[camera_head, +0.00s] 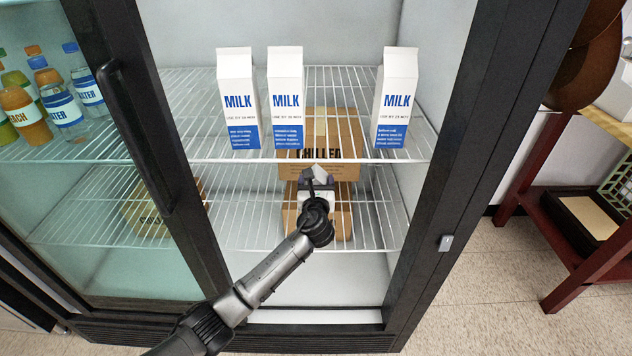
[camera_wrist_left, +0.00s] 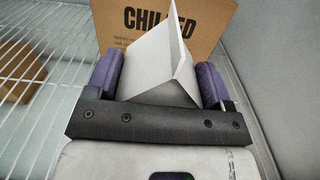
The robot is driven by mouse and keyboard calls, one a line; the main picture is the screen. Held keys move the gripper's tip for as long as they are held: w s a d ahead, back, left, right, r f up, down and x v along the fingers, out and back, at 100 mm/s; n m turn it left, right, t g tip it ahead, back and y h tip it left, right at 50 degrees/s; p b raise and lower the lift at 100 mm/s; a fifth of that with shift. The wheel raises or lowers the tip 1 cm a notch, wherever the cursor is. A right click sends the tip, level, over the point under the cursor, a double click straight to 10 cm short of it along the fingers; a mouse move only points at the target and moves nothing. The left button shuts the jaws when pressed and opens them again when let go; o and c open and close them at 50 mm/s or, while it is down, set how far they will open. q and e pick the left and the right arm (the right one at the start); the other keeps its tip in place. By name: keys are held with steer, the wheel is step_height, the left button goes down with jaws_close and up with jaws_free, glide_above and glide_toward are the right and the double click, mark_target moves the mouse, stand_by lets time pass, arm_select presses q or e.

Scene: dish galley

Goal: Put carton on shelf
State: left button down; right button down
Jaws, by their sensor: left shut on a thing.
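My left gripper (camera_head: 318,182) reaches into the open right side of the fridge, just below the upper shelf's front edge in the head view. In the left wrist view the gripper (camera_wrist_left: 157,80) is shut on a white carton (camera_wrist_left: 150,62) with a gabled top, between purple finger pads. The arm hides most of this carton in the head view. The upper wire shelf (camera_head: 345,110) bears three upright milk cartons: one at left (camera_head: 238,98), one beside it (camera_head: 286,98) and one at right (camera_head: 396,98). My right gripper is not in view.
Brown boxes marked CHILLED (camera_head: 345,125) stand behind the gripper; one also shows in the left wrist view (camera_wrist_left: 215,20). The upper shelf has a gap between its middle and right cartons. Bottles (camera_head: 62,105) stand behind the left glass door. A black door frame (camera_head: 130,110) borders the opening.

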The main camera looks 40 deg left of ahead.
arm_select(q)
steer(key=shift+f, duration=0.45)
steer(key=shift+c, duration=2.4)
jaws_free()
steer(key=shift+f, duration=0.35)
steer(key=o, duration=0.5)
steer(key=shift+r, duration=0.1)
